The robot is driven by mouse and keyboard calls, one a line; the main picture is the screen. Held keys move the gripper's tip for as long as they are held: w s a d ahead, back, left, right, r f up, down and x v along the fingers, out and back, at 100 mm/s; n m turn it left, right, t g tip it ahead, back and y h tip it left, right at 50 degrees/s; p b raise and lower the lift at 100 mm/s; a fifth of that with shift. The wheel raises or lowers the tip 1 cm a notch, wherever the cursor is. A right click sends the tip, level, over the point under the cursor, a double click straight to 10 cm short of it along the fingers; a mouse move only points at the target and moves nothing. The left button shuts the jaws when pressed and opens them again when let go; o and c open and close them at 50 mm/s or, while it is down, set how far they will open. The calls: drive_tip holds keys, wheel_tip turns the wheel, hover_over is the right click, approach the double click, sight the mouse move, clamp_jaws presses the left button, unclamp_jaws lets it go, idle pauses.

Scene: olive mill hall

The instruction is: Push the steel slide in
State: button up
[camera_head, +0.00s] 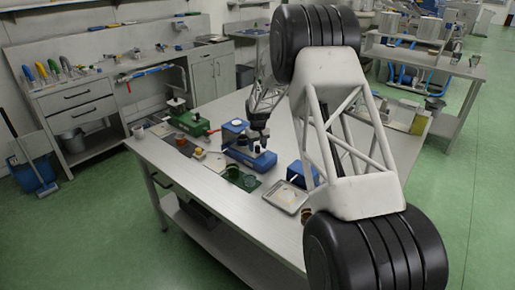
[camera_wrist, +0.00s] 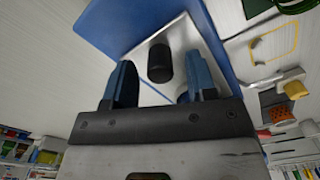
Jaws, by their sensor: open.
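In the wrist view a pale grey metal surface, which looks like the steel slide (camera_wrist: 187,38), lies between blue walls of a blue housing (camera_wrist: 110,28). A short black knob (camera_wrist: 160,62) stands out from it. My gripper (camera_wrist: 160,70) is open, with one finger on each side of the knob; I cannot tell whether either touches it. In the head view my gripper (camera_head: 260,138) is over the blue device (camera_head: 238,153) on the table; the slide is too small to make out there. My arm covers part of the table to the right.
A green device (camera_head: 188,120) stands left of the blue one. A small blue box (camera_head: 296,173) stands to the right.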

drive_tip(key=shift+r, duration=3.4)
drive_tip(key=c, duration=0.4)
drive_tip(key=shift+s+d+f+y, duration=0.2)
drive_tip(key=shift+s+d+y, duration=0.1)
drive_tip(key=shift+d, duration=0.25)
drive_tip(key=c, duration=0.5)
drive_tip(key=s+d+m+y, duration=0.1)
drive_tip(key=d, duration=0.1)
drive_tip(key=d+m+y, duration=0.1)
drive_tip(key=s+d+f+m+y, duration=0.1)
drive_tip(key=d+y, duration=0.1)
drive_tip(key=shift+s+d, duration=0.3)
drive_tip(key=shift+s, duration=0.05)
clamp_jaws()
drive_tip(key=s+d+r+m+t+y, duration=0.1)
drive_tip(key=d+m+t+y, duration=0.2)
drive_tip(key=d, duration=0.4)
drive_tip(key=shift+s+d+m+y, duration=0.25)
drive_tip(key=shift+d+m+y, duration=0.05)
drive_tip(key=shift+m+y, duration=0.35)
